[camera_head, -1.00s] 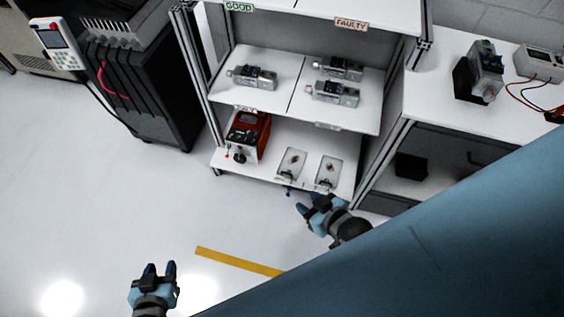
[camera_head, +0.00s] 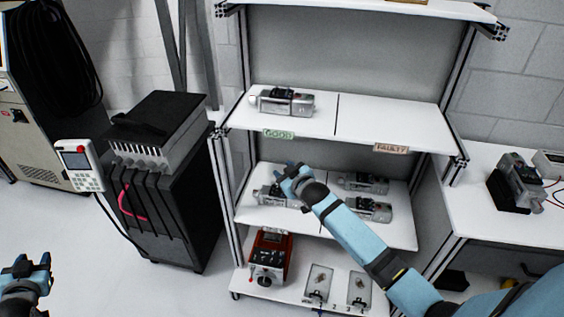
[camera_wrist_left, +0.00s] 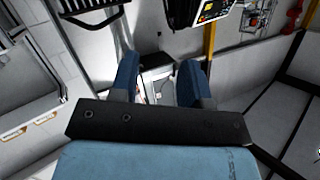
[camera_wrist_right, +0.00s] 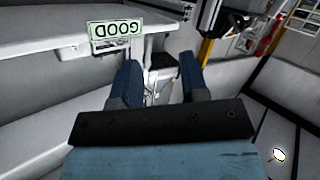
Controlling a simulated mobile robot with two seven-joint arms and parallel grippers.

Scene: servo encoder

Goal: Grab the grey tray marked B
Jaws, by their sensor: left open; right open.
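Two small grey trays, the left one (camera_head: 318,283) and the right one (camera_head: 359,290), lie side by side on the bottom shelf in the head view, each with a small part on it. I cannot read a letter B on either. My right gripper (camera_head: 287,174) is open and empty, in front of the middle shelf and above the trays, apart from them. It also shows in the right wrist view (camera_wrist_right: 158,78). My left gripper (camera_head: 32,266) is open and empty at the far left, away from the shelves; its fingers show in the left wrist view (camera_wrist_left: 158,78).
A red device (camera_head: 270,256) stands left of the trays. Grey servo units sit on the middle shelf (camera_head: 365,183) and the top shelf (camera_head: 286,102). The GOOD label (camera_head: 279,134) and FAULTY label (camera_head: 391,148) mark the top shelf edge. A black cabinet (camera_head: 160,200) stands left of the rack.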

